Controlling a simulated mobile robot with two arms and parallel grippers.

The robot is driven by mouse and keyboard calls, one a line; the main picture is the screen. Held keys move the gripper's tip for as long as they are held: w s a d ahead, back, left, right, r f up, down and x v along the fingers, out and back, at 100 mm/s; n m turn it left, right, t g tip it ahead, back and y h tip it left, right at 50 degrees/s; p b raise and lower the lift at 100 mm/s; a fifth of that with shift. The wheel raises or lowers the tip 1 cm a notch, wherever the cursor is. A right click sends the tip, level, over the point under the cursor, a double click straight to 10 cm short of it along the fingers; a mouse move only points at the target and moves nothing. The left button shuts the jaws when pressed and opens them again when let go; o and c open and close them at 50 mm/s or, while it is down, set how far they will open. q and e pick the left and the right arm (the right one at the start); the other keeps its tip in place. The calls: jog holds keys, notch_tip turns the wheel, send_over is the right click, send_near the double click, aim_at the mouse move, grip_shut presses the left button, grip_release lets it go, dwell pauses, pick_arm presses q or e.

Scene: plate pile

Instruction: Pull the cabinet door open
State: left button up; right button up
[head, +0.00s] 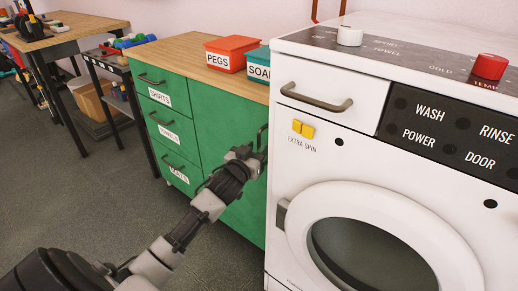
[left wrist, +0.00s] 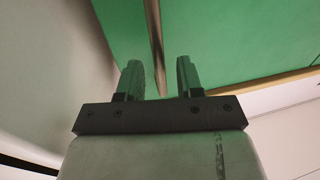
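The green cabinet (head: 170,77) stands left of the white washing machine. Its door (head: 222,105) is the plain green panel right of the drawers and looks shut. A dark upright handle (head: 263,136) is near the door's right edge. My left gripper (head: 256,155) is at the handle's lower part, and its fingers are partly hidden in the head view. In the left wrist view, the left gripper's fingers (left wrist: 158,78) are apart, facing the green front (left wrist: 240,45). A narrow strip (left wrist: 155,40) shows between them; I cannot tell if it is the handle or touched. My right gripper is not in view.
The washing machine (head: 305,165) stands close on the right, with its drawer handle (head: 316,98) sticking out. A red PEGS box (head: 232,52) and a teal SOAP box (head: 257,62) stand on the cabinet's wooden top (head: 180,52). The floor (head: 95,190) in front is clear.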

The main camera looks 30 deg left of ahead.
pick_arm(q)
jog(key=shift+w+a, duration=0.15)
jog(key=shift+w, duration=1)
grip_shut()
